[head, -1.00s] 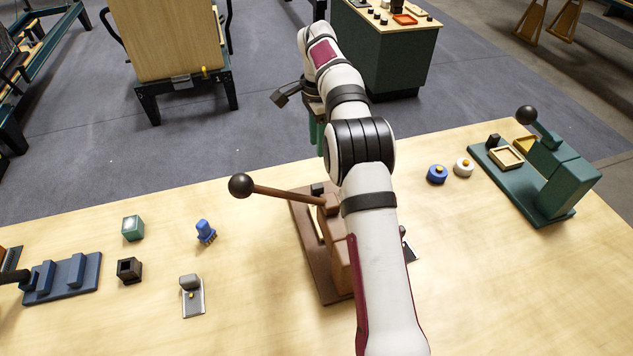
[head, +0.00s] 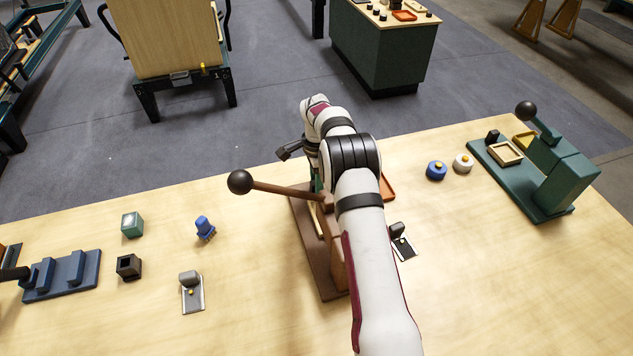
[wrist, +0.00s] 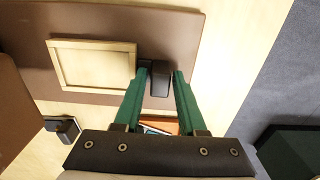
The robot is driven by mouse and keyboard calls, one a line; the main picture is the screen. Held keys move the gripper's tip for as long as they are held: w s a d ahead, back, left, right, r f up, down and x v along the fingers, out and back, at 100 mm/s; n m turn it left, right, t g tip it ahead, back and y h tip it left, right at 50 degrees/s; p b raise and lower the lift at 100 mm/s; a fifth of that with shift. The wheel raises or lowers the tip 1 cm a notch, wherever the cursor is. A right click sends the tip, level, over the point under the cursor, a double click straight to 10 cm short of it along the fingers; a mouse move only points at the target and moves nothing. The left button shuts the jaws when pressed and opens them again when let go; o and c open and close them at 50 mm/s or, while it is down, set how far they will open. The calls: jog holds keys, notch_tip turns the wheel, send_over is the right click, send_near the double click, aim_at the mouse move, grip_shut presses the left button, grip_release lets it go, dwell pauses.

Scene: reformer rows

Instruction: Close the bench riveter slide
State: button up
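The brown bench machine with a ball-ended lever, which I take for the bench riveter (head: 318,272), stands under my arm in the head view. Its brown base plate also shows in the wrist view (wrist: 110,28). On the plate lies a pale square-framed slide tray (wrist: 93,65), with a dark block-shaped handle (wrist: 161,85) at its right side. My gripper (wrist: 163,70) is over the handle with its green fingers apart, one on each side of the block. I cannot tell whether either finger touches it. In the head view my arm hides most of the gripper and the slide.
The lever's black ball (head: 240,182) sticks out left. A green machine (head: 560,175) stands at the right, beside blue (head: 437,171) and white (head: 463,163) round pieces. An orange tray (head: 387,188) lies just right of my arm. Small parts and a blue fixture (head: 62,275) lie left.

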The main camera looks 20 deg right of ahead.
grip_shut()
dwell(1.4)
